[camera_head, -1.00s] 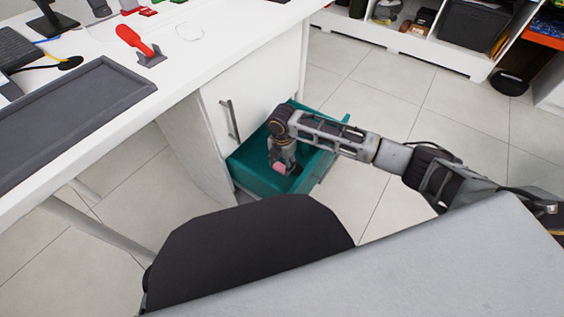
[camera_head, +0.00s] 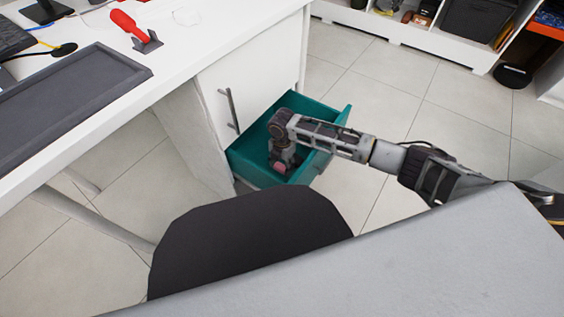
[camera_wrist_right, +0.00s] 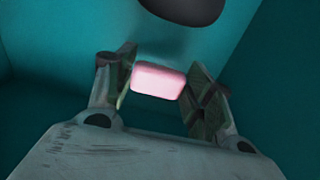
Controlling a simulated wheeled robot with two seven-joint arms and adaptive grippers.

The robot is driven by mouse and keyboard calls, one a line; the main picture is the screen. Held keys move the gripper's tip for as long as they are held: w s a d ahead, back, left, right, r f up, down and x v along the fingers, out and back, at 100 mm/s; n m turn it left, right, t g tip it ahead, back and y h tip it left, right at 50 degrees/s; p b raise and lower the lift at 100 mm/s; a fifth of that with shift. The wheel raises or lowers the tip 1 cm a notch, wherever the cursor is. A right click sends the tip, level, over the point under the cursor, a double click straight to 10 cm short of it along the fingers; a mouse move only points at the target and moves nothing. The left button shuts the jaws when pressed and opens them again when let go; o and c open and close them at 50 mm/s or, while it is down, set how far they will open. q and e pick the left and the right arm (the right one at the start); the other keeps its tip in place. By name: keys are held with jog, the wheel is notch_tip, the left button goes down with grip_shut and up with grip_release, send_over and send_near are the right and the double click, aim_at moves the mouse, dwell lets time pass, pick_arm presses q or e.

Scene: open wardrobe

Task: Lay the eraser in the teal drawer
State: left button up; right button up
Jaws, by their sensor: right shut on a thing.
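The teal drawer (camera_head: 247,148) is pulled out below the white desk. My right gripper (camera_head: 280,168) points down inside the drawer. It is shut on the pink eraser (camera_head: 279,166), low within the drawer walls. In the right wrist view the eraser (camera_wrist_right: 158,80) sits between the two fingers of the gripper (camera_wrist_right: 160,85), with teal surfaces (camera_wrist_right: 60,60) around it. I cannot tell whether the eraser touches the drawer floor. My left gripper is not in view.
The white desk (camera_head: 180,62) with a dark tray (camera_head: 75,92) and a red-handled tool (camera_head: 128,24) is at the left. A dark chair back (camera_head: 250,235) stands in front of the drawer. Tiled floor (camera_head: 440,110) is clear to the right.

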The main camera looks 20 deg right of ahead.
jog(key=shift+f+b, duration=0.5)
jog(key=shift+f, duration=1.2)
jog(key=o, duration=1)
jog(key=shift+r, duration=5.95)
